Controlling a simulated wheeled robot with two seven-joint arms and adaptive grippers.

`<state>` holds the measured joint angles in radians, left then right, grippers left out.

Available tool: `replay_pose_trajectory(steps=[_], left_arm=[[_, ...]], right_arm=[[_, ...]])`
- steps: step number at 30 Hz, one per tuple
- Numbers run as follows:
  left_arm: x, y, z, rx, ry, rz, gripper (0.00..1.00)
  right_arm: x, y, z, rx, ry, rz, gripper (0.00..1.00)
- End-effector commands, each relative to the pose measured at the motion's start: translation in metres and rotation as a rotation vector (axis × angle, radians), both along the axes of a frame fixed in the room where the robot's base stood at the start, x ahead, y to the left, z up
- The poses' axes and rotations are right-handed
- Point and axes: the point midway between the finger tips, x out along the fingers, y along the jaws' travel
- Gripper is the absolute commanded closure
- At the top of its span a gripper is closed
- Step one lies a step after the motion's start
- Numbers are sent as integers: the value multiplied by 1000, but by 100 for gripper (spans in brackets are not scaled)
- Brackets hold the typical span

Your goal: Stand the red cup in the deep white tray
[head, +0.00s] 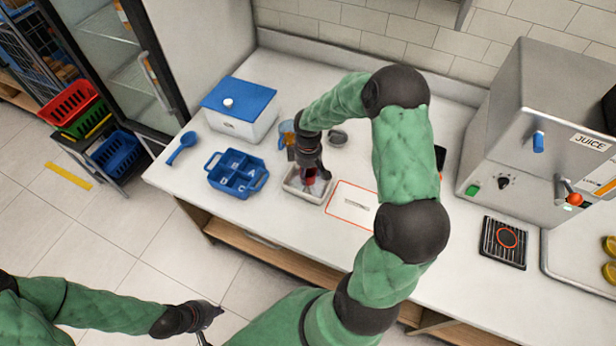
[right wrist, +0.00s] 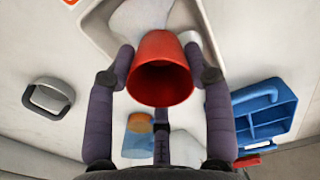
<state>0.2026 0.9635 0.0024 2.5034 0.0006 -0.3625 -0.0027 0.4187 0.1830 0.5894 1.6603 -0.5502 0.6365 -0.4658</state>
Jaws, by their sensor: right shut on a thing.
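The red cup (head: 309,177) is at the deep white tray (head: 290,184), below my right gripper (head: 308,165). In the right wrist view the red cup (right wrist: 162,68) sits between the fingers of my right gripper (right wrist: 165,72), its open mouth facing the camera. The gripper is shut on it. The tray (right wrist: 98,28) lies behind the cup there, and whether the cup's base touches its floor is hidden. A pale, translucent item (right wrist: 140,20) also shows in the tray. My left gripper (head: 203,318) hangs empty over the floor, in front of the counter; its finger opening is unclear.
A blue divided caddy (head: 236,173) stands left of the tray, with a white box with a blue lid (head: 240,108) behind it. A blue scoop (head: 182,148) lies further left. A red-edged mat (head: 352,208) lies right of the tray. The juicer (head: 540,130) stands far right.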

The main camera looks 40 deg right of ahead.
Motion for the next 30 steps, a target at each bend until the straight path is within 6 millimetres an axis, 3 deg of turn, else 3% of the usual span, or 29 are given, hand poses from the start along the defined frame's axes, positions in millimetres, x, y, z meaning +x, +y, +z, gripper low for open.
replay_pose_trajectory(steps=[1, 5, 17, 18, 30], left_arm=[[0, 0, -5, 0, 0, 0, 100], [0, 0, -8, 0, 0, 0, 100], [0, 0, -11, 0, 0, 0, 100], [0, 0, -10, 0, 0, 0, 100], [0, 0, -8, 0, 0, 0, 100]], right_arm=[[-2, 2, -12, 3, 6, 2, 65], [-1, 2, -26, 2, 3, 3, 65], [-1, 2, -31, 1, 2, 2, 65], [-1, 2, -30, 1, 2, 2, 39], [-1, 2, -27, 1, 2, 2, 38]])
